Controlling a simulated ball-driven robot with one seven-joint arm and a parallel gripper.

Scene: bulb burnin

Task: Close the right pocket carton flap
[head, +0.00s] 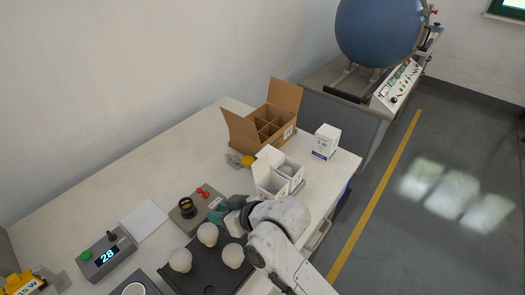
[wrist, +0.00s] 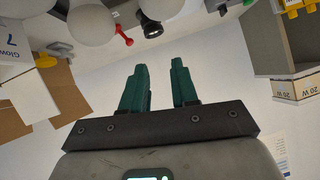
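Two open white cartons stand side by side in a holder on the table in the head view. The right pocket carton (head: 289,171) has a pale round thing inside, probably a bulb; the left pocket carton (head: 268,184) is partly behind my arm. A white flap (head: 268,152) stands up at their back; I cannot tell which carton it belongs to. My gripper (head: 224,211) is left of the cartons, near the tester, its fingers partly hidden by my wrist. In the wrist view, its green fingers (wrist: 158,68) are apart with nothing between them.
A brown divided carton (head: 245,133) with raised flaps stands behind the white cartons. A closed white box (head: 326,141) stands at right. Several white bulbs (head: 180,260) sit on a dark tray. A tester with a socket (head: 186,208) is near my gripper.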

